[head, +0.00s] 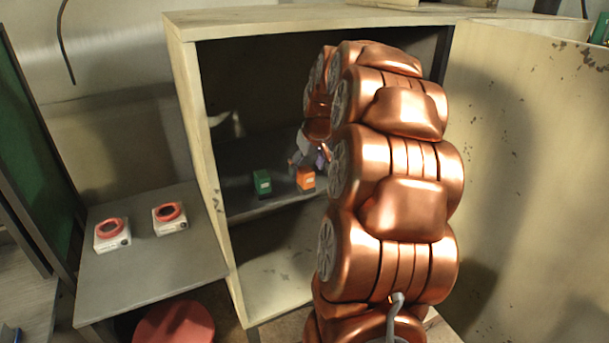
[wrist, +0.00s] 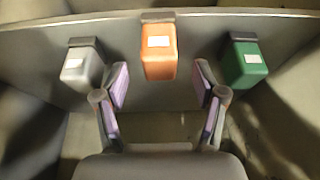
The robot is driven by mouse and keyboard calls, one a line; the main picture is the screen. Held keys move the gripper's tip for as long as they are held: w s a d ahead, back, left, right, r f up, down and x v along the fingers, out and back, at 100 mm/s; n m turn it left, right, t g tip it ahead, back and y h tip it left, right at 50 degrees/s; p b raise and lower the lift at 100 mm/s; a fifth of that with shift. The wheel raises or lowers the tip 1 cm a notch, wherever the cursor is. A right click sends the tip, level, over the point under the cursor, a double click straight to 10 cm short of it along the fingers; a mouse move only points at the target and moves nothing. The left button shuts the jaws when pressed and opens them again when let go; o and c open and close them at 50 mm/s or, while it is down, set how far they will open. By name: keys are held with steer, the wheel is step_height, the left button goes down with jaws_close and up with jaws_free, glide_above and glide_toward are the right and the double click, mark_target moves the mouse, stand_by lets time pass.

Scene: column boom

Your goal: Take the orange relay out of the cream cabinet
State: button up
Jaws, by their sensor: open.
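The orange relay (head: 306,179) stands on the dark shelf (head: 240,206) inside the cream cabinet (head: 186,90), whose door is open to the right. In the wrist view the orange relay (wrist: 159,55) is ahead, centred between the fingers. My gripper (wrist: 161,82) is open, its purple-padded fingers apart on either side and short of the relay, holding nothing. In the head view my copper arm reaches into the cabinet and hides much of its inside; the gripper (head: 308,160) is partly visible at the relay.
A green relay (head: 262,183) and, in the wrist view, a grey relay (wrist: 83,68) flank the orange one, with gaps between. The open cabinet door (head: 530,170) stands close right of my arm. A side table (head: 150,262) with two red-topped white devices stands left.

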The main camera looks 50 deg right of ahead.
steer(key=v, duration=0.6)
steer(key=shift+r, duration=0.35)
steer(key=shift+s+a, duration=0.1)
steer(key=shift+s, duration=0.05)
steer(key=shift+c, duration=0.2)
